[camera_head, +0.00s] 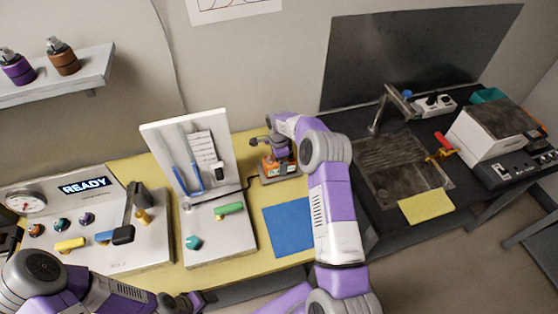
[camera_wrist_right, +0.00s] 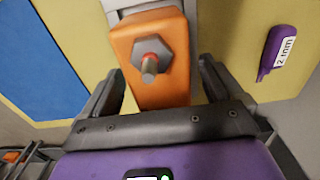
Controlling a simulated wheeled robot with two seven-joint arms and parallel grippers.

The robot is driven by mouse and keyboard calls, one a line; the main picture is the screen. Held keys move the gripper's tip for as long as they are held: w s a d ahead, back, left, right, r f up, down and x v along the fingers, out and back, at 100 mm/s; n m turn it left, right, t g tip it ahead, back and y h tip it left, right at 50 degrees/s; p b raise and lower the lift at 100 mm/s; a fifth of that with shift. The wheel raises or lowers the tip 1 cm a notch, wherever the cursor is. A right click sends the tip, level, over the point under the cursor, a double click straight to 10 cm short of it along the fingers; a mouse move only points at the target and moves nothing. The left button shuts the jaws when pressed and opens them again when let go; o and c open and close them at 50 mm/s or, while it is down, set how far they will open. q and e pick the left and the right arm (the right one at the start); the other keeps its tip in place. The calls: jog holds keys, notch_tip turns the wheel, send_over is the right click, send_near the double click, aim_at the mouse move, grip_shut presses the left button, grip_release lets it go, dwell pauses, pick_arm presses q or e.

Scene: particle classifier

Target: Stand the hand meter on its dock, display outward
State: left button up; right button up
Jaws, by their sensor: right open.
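An orange device with a grey part, which I take to be the hand meter (camera_head: 278,166), stands at the back of the yellow table. A grey base (camera_head: 266,180) shows at its foot; I cannot tell whether this is the dock. In the right wrist view the orange body (camera_wrist_right: 151,45) has a hex nut and stub facing the camera; no display shows there. My right gripper (camera_head: 283,148) is over it, and in its wrist view the open fingers (camera_wrist_right: 157,80) lie on either side of the orange body, with no clear grip. My left gripper (camera_head: 188,301) is low at the front left, its fingers unclear.
A blue mat (camera_head: 289,227) lies in front of the device. A white tool panel (camera_head: 190,160) stands left of it, beside a console (camera_head: 85,225) reading READY. A small purple item (camera_wrist_right: 277,50) lies right of the gripper. A dark bench (camera_head: 375,215) adjoins on the right.

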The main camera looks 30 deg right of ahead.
notch_tip(320, 180, up, 12)
jog(key=shift+r+p, duration=0.15)
jog(key=shift+p, duration=0.2)
dwell(0.5)
